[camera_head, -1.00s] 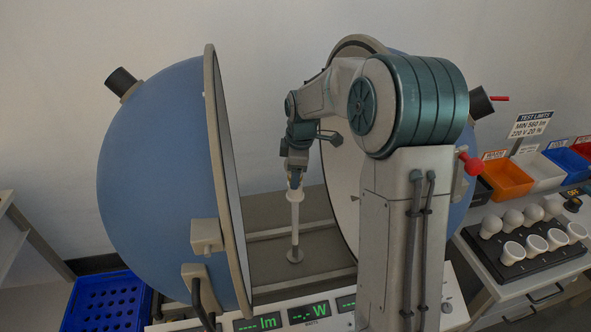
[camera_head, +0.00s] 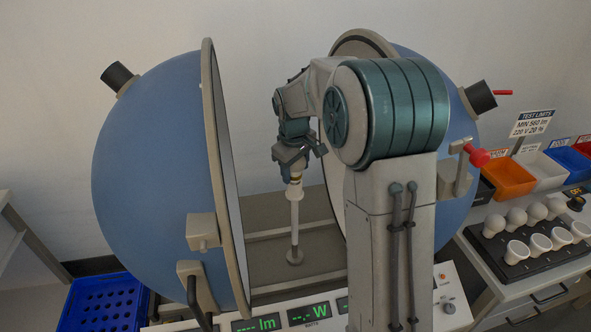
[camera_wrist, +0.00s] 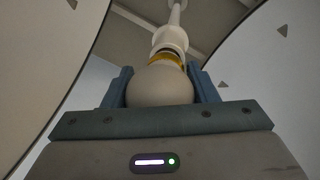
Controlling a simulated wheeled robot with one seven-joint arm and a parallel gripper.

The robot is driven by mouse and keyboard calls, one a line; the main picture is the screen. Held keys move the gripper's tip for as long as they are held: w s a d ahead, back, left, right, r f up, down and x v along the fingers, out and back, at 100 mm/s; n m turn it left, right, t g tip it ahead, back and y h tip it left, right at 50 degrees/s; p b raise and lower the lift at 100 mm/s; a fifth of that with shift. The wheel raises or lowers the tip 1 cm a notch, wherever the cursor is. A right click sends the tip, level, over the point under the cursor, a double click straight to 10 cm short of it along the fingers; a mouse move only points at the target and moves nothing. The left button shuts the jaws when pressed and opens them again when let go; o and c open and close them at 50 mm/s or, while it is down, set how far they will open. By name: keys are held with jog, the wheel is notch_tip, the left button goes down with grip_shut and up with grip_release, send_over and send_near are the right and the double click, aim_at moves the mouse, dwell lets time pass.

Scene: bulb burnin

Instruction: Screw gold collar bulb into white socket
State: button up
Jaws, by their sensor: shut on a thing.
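The gold collar bulb has a pale round globe (camera_wrist: 160,88) and a gold collar (camera_wrist: 168,58), seen in the wrist view. My gripper (camera_wrist: 162,92) is shut on the globe, one blue finger on each side. The white socket (camera_wrist: 172,38) is right beyond the collar, in line with it. The collar is at the socket's mouth; I cannot tell how deep the base sits. In the head view, my gripper (camera_head: 294,176) is directly above the socket (camera_head: 295,194), which stands on an upright white post between the sphere halves. The bulb is mostly hidden there.
The open blue half-spheres (camera_head: 150,180) stand close on both sides of my arm. A display panel (camera_head: 285,318) is in front. At right are a black bulb tray (camera_head: 520,262) with several bulbs and coloured bins (camera_head: 508,180). A blue crate (camera_head: 105,303) is at lower left.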

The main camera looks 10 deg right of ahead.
jog(key=m, duration=0.4)
jog(key=shift+a+h, duration=0.1)
jog(key=shift+h, duration=0.2)
jog(key=m, duration=0.3)
jog(key=shift+g, duration=0.4)
jog(key=m, duration=0.4)
jog(key=shift+s+m+g+h+p, duration=0.1)
jog(key=shift+m+g+h+p, duration=0.2)
jog(key=shift+m+g, duration=0.1)
jog(key=m, duration=0.2)
jog(key=shift+m, duration=0.4)
jog(key=o, duration=0.9)
jog(key=shift+c, duration=0.2)
jog(key=shift+n, duration=0.3)
